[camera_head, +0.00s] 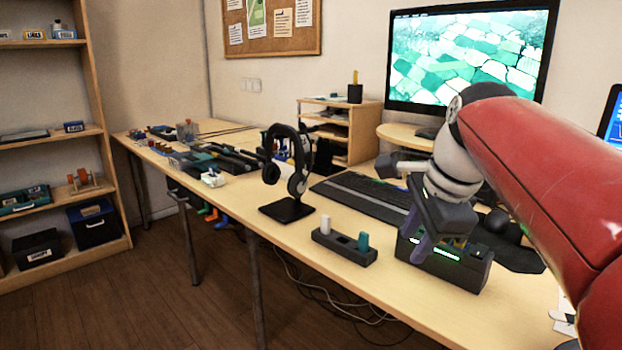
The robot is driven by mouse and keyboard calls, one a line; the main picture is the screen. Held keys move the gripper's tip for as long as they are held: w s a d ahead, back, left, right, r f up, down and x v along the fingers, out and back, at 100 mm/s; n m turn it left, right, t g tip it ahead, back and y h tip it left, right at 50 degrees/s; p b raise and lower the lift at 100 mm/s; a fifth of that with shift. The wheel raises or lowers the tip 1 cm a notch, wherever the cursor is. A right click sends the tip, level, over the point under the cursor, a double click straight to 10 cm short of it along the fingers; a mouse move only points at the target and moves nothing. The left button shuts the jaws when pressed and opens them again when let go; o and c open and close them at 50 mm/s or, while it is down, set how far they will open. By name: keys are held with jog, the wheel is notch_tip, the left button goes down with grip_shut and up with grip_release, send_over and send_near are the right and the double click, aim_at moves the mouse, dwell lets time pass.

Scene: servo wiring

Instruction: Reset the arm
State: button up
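My red arm (545,160) reaches in from the right, with a pale wrist and a dark gripper (424,244) at its end. The gripper points down over a black box with green lights (468,270) near the front edge of the desk. Its purplish finger overlaps the box's left end in the picture. I cannot tell whether it touches the box. The gap between the fingers is not clear from this side, and I see no held object clearly.
A dark holder (344,249) with a white and a teal peg stands left of the box. Headphones on a stand (287,208), a keyboard (362,197) and a monitor (470,50) stand nearby. The desk's front strip (405,305) is clear.

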jog(key=s+f+n+t+h, duration=0.1)
jog(key=s+f+n, duration=1.4)
jog(key=f, duration=0.3)
jog(key=shift+a+n+t+h, duration=0.25)
jog(key=shift+n+t+h, duration=0.05)
jog(key=shift+n, duration=0.6)
jog(key=shift+c, duration=0.2)
